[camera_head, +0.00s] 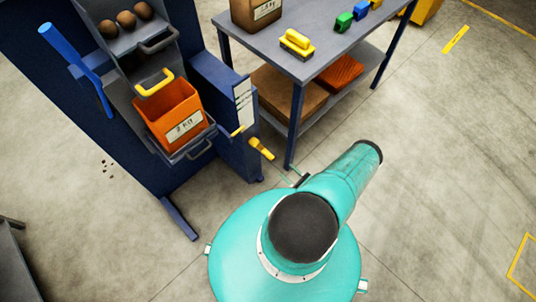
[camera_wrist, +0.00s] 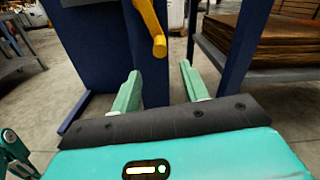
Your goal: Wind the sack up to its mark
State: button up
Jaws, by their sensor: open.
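A yellow crank handle (camera_head: 261,148) sticks out from the side of the blue grader frame (camera_head: 225,115). It also shows in the wrist view (camera_wrist: 151,27), with its round knob end low. My gripper (camera_wrist: 160,68) is open and empty, its two green fingers on either side of the space just below the knob, apart from it. In the head view my arm hides most of the gripper. A white plate with dark marks (camera_head: 243,98) is on the frame, with a yellow pointer (camera_head: 237,131) near its lower end. An orange container with a white label (camera_head: 170,110) hangs at the frame; I cannot tell whether it is the sack.
A grey table (camera_head: 330,28) stands behind the crank, with a brown labelled box (camera_head: 255,12), a yellow block (camera_head: 296,43) and coloured blocks on top. Its blue leg (camera_head: 293,135) is close to my gripper's right. Potatoes (camera_head: 126,19) lie in the upper tray. The right floor is open.

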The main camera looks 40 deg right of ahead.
aim_at(263, 150)
jog(key=w, duration=1.2)
jog(key=shift+w+a, duration=0.2)
jog(key=shift+w, duration=0.1)
grip_shut()
